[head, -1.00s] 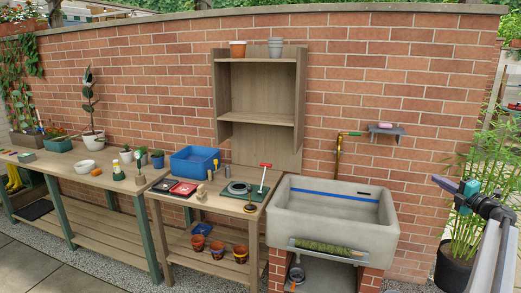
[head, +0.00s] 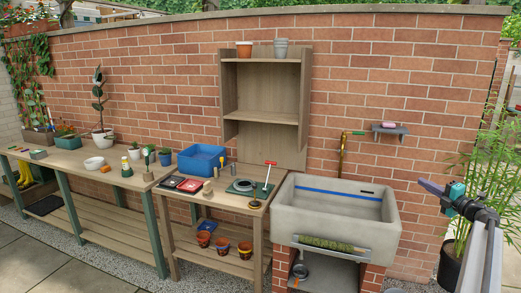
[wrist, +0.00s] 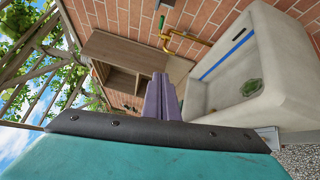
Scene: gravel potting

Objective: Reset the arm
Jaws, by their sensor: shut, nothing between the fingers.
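My gripper (head: 432,188) is at the right of the head view, raised in front of the brick wall, to the right of the concrete sink. Its purple fingers are closed together with nothing between them. In the wrist view the shut fingers (wrist: 162,98) point toward the wooden shelf unit (wrist: 112,62) and the sink (wrist: 275,65), both tilted in that view. The gripper touches nothing that I can see.
The concrete sink (head: 335,231) stands left of my arm. A small wall shelf (head: 390,130) holds a pink item. A potted bamboo (head: 450,267) stands behind my arm at right. Workbenches with a blue tub (head: 201,160) and pots lie further left.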

